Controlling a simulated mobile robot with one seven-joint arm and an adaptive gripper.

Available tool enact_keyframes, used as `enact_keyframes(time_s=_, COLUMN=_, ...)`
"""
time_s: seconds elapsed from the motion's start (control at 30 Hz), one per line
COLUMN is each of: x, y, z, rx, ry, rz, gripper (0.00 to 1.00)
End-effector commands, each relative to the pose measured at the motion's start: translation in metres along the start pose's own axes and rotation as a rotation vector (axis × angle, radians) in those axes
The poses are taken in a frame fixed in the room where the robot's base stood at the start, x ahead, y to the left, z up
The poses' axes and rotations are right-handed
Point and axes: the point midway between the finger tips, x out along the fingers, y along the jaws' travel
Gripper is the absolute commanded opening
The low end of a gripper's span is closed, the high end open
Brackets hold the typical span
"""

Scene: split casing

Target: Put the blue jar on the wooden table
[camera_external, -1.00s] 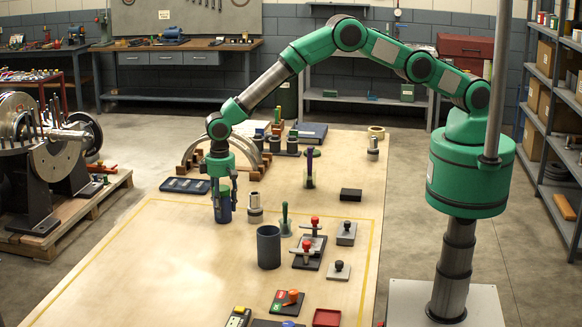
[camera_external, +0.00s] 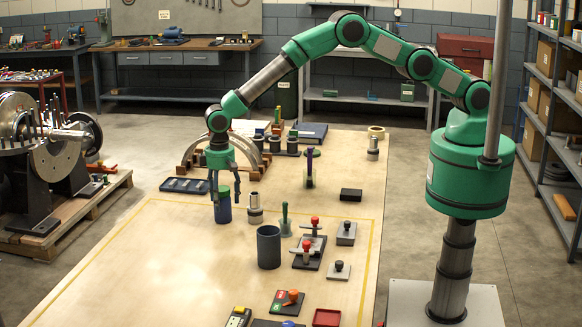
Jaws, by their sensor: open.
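The blue jar (camera_external: 223,207) stands upright on the pale wooden table (camera_external: 175,265), left of the middle and near the yellow line. My gripper (camera_external: 226,199) points down over the jar from above. Its fingers are open, one on each side of the jar's upper part. Whether either finger touches the jar cannot be told from this view.
A metal cylinder (camera_external: 255,208) stands close to the right of the jar. A dark grey open cup (camera_external: 268,247) stands in front to the right. A dark blue tray (camera_external: 186,186) and a grey arch (camera_external: 205,150) lie behind. The table's front left is clear.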

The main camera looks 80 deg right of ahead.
Motion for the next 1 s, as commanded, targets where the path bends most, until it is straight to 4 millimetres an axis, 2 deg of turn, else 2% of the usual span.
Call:
enact_keyframes(time_s=0.4, x=-0.067, y=0.000, z=-0.001, rx=0.000, ry=0.002, rz=-0.001, gripper=0.66)
enact_keyframes(time_s=0.53, x=-0.082, y=0.000, z=-0.001, rx=0.000, ry=0.002, rz=-0.001, gripper=0.66)
enact_keyframes(time_s=0.7, x=-0.092, y=0.000, z=0.000, rx=0.000, ry=0.000, rz=0.000, gripper=0.66)
enact_keyframes(time_s=1.0, x=-0.095, y=0.000, z=0.000, rx=0.000, ry=0.000, rz=0.000, gripper=0.66)
